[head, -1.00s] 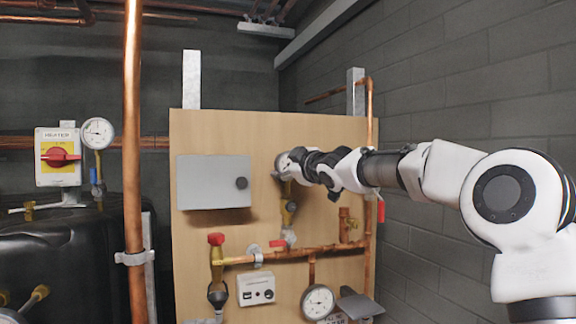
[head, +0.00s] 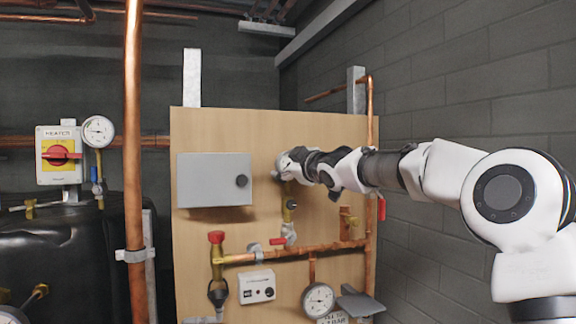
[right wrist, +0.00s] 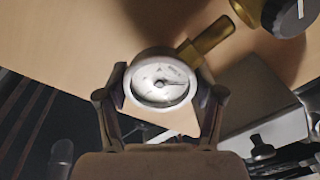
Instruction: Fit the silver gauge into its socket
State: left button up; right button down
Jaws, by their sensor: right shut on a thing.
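My right gripper (head: 284,164) is at the upper middle of the wooden panel, seen side-on from the right in the head view. In the right wrist view its two fingers (right wrist: 161,98) are shut on the silver gauge (right wrist: 160,80), one on each side of the round case. The dial faces the camera. A brass stem (right wrist: 207,40) runs from the gauge rim toward the upper right. In the head view brass pipework (head: 290,203) stands just below the gripper. The socket itself cannot be made out, nor whether the stem is in it. My left gripper is not in view.
A grey box (head: 213,180) is on the panel (head: 225,130) left of the gripper. Below are a red-handled valve (head: 280,241), a copper pipe (head: 325,248) and another gauge (head: 318,299). A vertical copper pipe (head: 133,180) stands in front on the left. A brass fitting (right wrist: 285,12) is near the held gauge.

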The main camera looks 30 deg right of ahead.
jog(key=shift+f+b, duration=1.7)
jog(key=shift+f, duration=0.05)
dwell(1.1)
jog(key=shift+c, duration=0.4)
grip_release()
